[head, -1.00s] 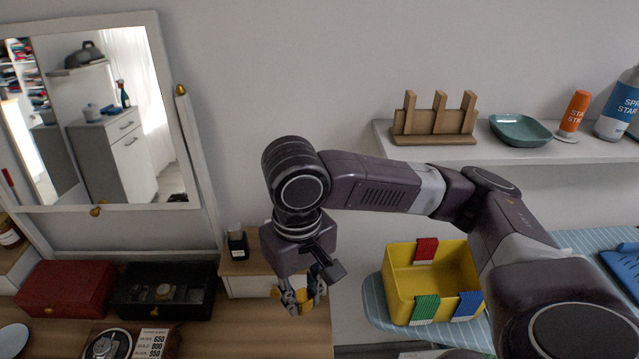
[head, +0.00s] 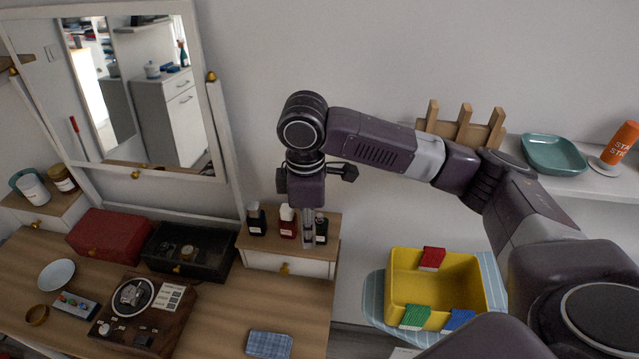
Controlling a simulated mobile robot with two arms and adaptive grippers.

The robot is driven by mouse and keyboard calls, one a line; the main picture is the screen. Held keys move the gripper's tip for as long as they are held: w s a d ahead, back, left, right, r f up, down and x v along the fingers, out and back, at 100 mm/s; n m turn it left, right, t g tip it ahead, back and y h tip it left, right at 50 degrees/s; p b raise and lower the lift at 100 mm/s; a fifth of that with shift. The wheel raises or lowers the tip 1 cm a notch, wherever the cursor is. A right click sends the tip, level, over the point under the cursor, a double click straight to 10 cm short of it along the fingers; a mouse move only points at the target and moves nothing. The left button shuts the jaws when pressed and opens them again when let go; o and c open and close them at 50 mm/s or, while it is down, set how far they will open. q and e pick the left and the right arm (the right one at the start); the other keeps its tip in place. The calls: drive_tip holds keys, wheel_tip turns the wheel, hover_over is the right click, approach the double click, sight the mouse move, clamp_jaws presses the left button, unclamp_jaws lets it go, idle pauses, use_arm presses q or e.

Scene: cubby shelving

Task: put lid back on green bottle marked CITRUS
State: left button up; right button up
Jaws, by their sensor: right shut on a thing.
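My right gripper (head: 308,236) points down over the small drawer box (head: 260,260) on the right of the dressing table. Its fingers are together on a small thing, taken to be the lid, which they almost wholly hide. A dark green bottle (head: 321,230) stands upright on the box, just right of the fingertips and partly hidden by them. Its label is too small to read, and I cannot tell whether the fingers touch it. My left gripper is not in view.
A red bottle (head: 288,224) with a pale top stands close left of the fingers, and a black bottle (head: 256,221) further left. A dark case (head: 165,262) lies left of the box. A yellow bin (head: 400,285) stands at right. A mirror (head: 215,130) rises behind.

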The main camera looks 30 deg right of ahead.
sight(320, 215)
drive_tip(key=w+d+n+p, duration=0.2)
drive_tip(key=w+n, duration=0.1)
drive_tip(key=n, duration=0.2)
drive_tip(key=w+d+n+p, duration=0.2)
drive_tip(key=n+p, duration=0.1)
drive_tip(key=n, duration=0.2)
drive_tip(key=w+d+n+p, duration=0.2)
drive_tip(key=w+d+n, duration=0.1)
drive_tip(key=n, duration=0.3)
drive_tip(key=shift+w+d+f, duration=0.1)
drive_tip(key=shift+w+f, duration=0.05)
drive_tip(key=shift+w, duration=0.2)
drive_tip(key=shift+d+f, duration=0.1)
drive_tip(key=shift+f, duration=1.05)
wheel_tip(320, 215, down, 2)
drive_tip(key=shift+w+f+b, duration=0.1)
drive_tip(key=shift+b, duration=1.1)
drive_tip(key=shift+o, duration=0.2)
drive_tip(key=shift+p, duration=0.7)
drive_tip(key=shift+f, duration=1.15)
drive_tip(key=shift+f, duration=0.3)
